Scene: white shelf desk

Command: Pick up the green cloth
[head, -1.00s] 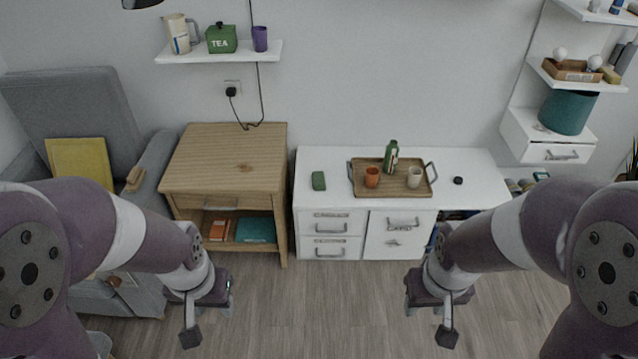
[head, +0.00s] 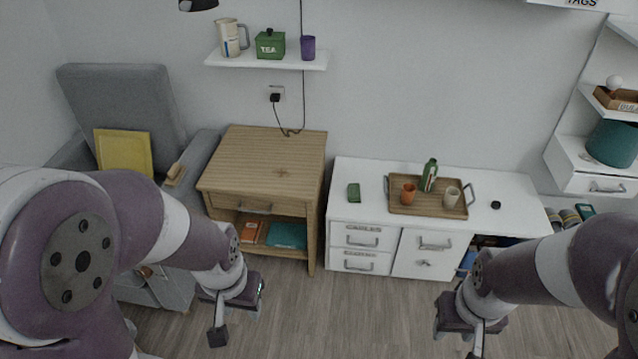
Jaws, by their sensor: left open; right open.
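A small green block-like item (head: 354,192), which looks like the folded green cloth, lies on the left part of the white desk top (head: 350,172). It is left of the tray and apart from it. My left gripper (head: 238,312) is open and empty, low in front of the wooden cabinet, well short of the cloth. My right gripper (head: 458,335) is open and empty in front of the white desk, to the right of the cloth. Neither gripper touches anything.
A wooden tray (head: 428,209) holds an orange cup (head: 408,193), a light cup (head: 451,197) and a green bottle (head: 429,175). A small black item (head: 496,205) lies to its right. A wooden cabinet (head: 262,160) and grey armchair (head: 120,90) stand left. The floor before the desk is clear.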

